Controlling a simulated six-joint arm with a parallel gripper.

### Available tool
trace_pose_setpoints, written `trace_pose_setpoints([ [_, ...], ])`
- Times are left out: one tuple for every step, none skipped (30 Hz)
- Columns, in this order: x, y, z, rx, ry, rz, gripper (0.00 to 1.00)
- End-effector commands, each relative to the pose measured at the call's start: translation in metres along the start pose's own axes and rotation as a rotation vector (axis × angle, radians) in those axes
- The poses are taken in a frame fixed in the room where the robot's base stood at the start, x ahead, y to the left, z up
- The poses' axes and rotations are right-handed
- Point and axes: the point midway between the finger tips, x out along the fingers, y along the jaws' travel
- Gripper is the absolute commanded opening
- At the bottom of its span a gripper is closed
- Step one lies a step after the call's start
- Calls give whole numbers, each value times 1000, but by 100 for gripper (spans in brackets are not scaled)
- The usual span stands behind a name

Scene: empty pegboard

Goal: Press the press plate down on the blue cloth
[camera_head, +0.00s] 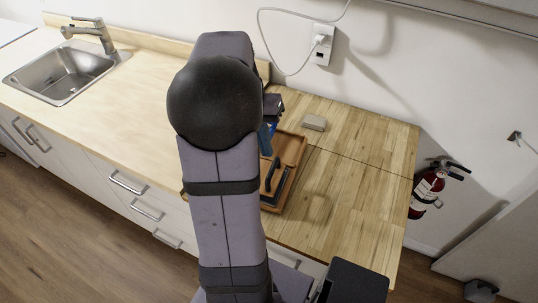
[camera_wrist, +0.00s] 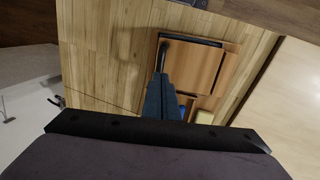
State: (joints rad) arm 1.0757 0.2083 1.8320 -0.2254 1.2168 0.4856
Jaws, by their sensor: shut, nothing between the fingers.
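The press plate (camera_wrist: 200,43) is a dark flat piece with a black upright handle (camera_wrist: 164,52). It lies at the front end of a wooden tray, and it also shows in the head view (camera_head: 281,188). My gripper (camera_wrist: 163,80) is shut and empty, its dark blue fingers over the tray and just behind the handle in the wrist view. Whether they touch the handle I cannot tell. In the head view my gripper (camera_head: 265,150) is partly hidden by my arm. A small patch of blue, likely the blue cloth (camera_wrist: 183,113), shows beside the fingers; most of it is hidden.
The wooden tray (camera_wrist: 226,75) sits on the wooden counter (camera_head: 345,180). A yellowish block (camera_wrist: 204,117) is near the tray's back end. A beige block (camera_head: 314,122) stands near the wall. The counter right of the tray is clear. A sink (camera_head: 62,72) is far left.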

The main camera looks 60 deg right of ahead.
Motion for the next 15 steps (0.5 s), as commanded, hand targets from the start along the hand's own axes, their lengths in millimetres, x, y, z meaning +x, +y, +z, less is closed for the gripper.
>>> trace_pose_setpoints([
  [7, 1, 2, 0, -6, 2, 0],
  [11, 1, 1, -1, -5, 2, 0],
  [17, 1, 1, -1, -5, 1, 0],
  [21, 1, 1, -1, -5, 1, 0],
  [24, 1, 1, -1, -4, 1, 0],
  [29, 1, 2, -1, -4, 1, 0],
  [32, 0, 1, 0, -3, 1, 0],
  [35, 1, 1, 0, -3, 1, 0],
  [38, 0, 1, 0, -2, 0, 0],
  [40, 1, 1, 0, -2, 1, 0],
  [42, 1, 1, 0, -2, 1, 0],
  [43, 0, 1, 0, -1, 0, 0],
  [44, 0, 0, 0, -1, 0, 0],
  [45, 0, 0, 0, 0, 0, 0],
  [46, 0, 0, 0, 0, 0, 0],
])
